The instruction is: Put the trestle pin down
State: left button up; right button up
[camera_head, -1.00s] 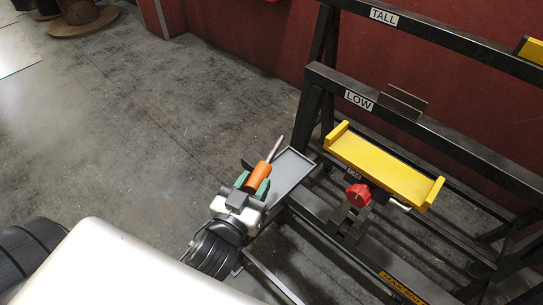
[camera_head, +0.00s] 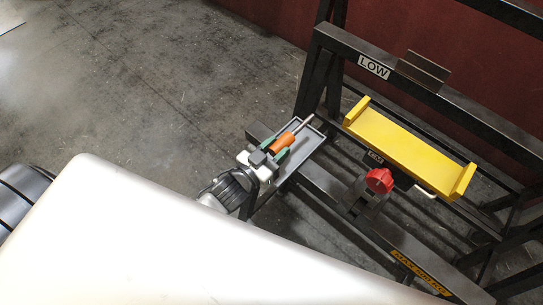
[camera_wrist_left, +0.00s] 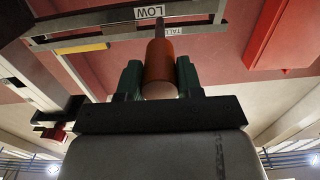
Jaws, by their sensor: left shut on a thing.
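The trestle pin has an orange handle (camera_head: 283,142) and a thin metal shaft. My left gripper (camera_head: 273,151), with green fingers, is shut on the orange handle. In the head view the pin lies over the small grey tray (camera_head: 305,146) on the trestle's side, its shaft pointing up and right. I cannot tell whether the pin touches the tray. The left wrist view shows the handle (camera_wrist_left: 159,68) between the two green fingers, with the shaft beyond it. My right gripper is not in view.
The black trestle (camera_head: 440,110) with a LOW label stands right of the tray. A yellow cradle (camera_head: 411,152) and a red knob (camera_head: 379,180) sit close to the tray's right. Open concrete floor (camera_head: 130,90) lies to the left.

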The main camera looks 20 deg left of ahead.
pick_arm(q)
jog(key=shift+a+f, duration=0.5)
jog(key=shift+a, duration=0.2)
notch_tip(320, 180, down, 3)
jog(key=shift+f+b, duration=0.2)
jog(key=shift+b, duration=0.3)
jog(key=shift+f, duration=0.2)
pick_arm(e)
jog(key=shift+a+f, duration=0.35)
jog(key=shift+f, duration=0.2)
pick_arm(q)
jog(key=shift+f, duration=0.15)
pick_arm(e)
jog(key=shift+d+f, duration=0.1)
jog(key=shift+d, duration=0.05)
pick_arm(q)
jog(key=shift+f+b, duration=0.35)
jog(key=shift+f, duration=0.1)
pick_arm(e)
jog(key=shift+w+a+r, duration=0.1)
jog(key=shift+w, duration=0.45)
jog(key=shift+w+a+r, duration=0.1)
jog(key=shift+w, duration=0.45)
